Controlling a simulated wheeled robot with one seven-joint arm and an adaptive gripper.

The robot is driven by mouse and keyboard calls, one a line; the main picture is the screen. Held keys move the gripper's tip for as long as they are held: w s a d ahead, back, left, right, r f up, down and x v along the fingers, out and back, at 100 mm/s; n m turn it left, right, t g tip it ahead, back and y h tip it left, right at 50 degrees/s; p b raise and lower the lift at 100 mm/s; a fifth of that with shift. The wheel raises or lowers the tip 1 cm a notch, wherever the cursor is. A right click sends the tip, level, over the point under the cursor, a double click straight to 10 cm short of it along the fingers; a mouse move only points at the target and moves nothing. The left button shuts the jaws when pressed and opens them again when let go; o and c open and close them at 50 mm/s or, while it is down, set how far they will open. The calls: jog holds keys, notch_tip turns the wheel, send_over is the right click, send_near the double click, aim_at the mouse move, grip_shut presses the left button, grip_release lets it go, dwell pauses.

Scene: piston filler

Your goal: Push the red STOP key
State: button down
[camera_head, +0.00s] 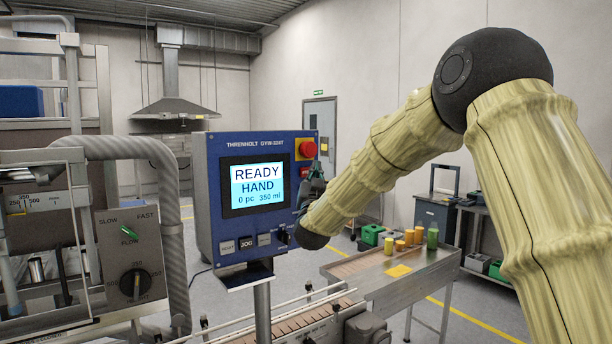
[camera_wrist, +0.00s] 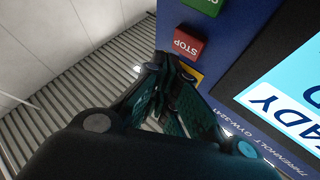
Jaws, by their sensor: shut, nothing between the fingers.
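The red STOP key (camera_wrist: 187,44) is a square key on the side strip of the blue control panel (camera_head: 228,222). In the wrist view its face shows clear, just beyond my fingertips. In the head view only a sliver of red shows beside my gripper (camera_head: 316,172). My gripper is shut and empty, and its fingertips (camera_wrist: 170,70) also show in the wrist view. They appear close to the panel, beside the key's lettered edge. I cannot tell whether they touch anything.
A red mushroom button (camera_head: 307,149) sits above my gripper, on yellow backing. A green key (camera_wrist: 204,5) neighbours the STOP key. The lit screen (camera_head: 258,184) reads READY HAND. Small keys and a knob (camera_head: 283,236) line the panel's bottom. A conveyor (camera_head: 300,322) runs below.

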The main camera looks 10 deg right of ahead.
jog(key=s, duration=0.1)
jog(key=s+d+b, duration=0.1)
jog(key=s, duration=0.2)
jog(key=shift+s+d+b, duration=0.1)
jog(key=shift+d+b, duration=0.15)
jog(key=shift+b, duration=0.15)
dwell(0.4)
